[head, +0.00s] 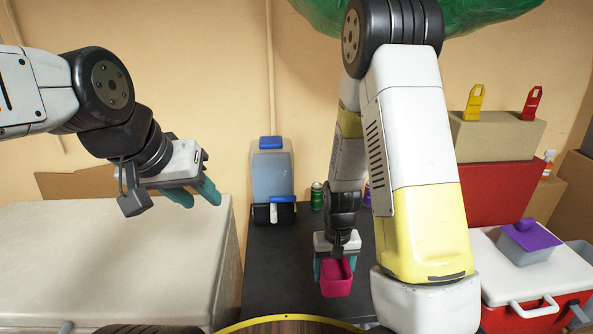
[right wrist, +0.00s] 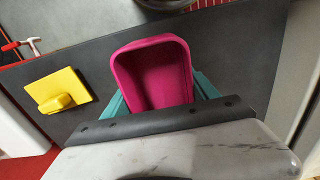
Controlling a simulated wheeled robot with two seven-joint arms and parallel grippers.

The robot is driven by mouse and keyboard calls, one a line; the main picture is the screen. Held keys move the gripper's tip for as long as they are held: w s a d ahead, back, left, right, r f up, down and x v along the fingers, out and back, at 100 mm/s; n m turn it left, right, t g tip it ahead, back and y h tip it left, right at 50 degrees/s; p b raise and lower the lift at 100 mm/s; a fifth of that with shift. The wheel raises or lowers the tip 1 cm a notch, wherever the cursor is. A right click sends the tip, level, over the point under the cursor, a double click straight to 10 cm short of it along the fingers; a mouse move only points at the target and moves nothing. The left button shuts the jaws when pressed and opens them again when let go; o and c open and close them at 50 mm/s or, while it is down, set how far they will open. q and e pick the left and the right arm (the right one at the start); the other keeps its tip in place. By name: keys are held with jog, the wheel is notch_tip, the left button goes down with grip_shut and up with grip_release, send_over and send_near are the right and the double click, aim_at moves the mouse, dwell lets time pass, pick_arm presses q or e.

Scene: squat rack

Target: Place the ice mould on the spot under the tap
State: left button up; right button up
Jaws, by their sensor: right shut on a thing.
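The ice mould is a small magenta open-topped tub (head: 337,279), and it also shows in the right wrist view (right wrist: 152,75). It appears empty. My right gripper (head: 334,268) is shut on it, with teal fingers on either side, above the dark table (head: 285,290). The tap (head: 273,213) is on the front of a clear-blue water dispenser (head: 272,172) at the back left of that table, left of the mould. My left gripper (head: 194,193) hangs at the left with its fingers apart and empty.
A green can (head: 317,196) stands right of the dispenser. A large pale chest (head: 120,255) borders the table on the left. A red cooler (head: 520,300) with a white lid stands at right. A yellow piece (right wrist: 58,92) shows in the right wrist view.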

aim_at(349, 276)
jog(key=w+d+r, duration=0.3)
jog(key=w+r, duration=0.2)
jog(key=w, duration=0.3)
jog(key=s+f, duration=0.1)
jog(key=s, duration=0.2)
jog(key=s+f, duration=0.2)
jog(key=s, duration=0.1)
jog(key=s+f, duration=0.2)
jog(key=s, duration=0.1)
jog(key=shift+s+d+f, duration=0.1)
jog(key=shift+d+f, duration=0.15)
jog(key=shift+d, duration=0.1)
jog(key=shift+d+f, duration=0.15)
jog(key=shift+f, duration=0.05)
jog(key=w+d, duration=0.2)
jog(key=w, duration=0.2)
jog(key=w+d+f, duration=0.1)
jog(key=w, duration=0.4)
jog(key=w+d, duration=0.2)
jog(key=w, duration=0.3)
jog(key=shift+d+f, duration=0.25)
jog(key=shift+d, duration=0.05)
jog(key=shift+f, duration=1.75)
jog(key=shift+f, duration=0.15)
jog(key=o, duration=1.6)
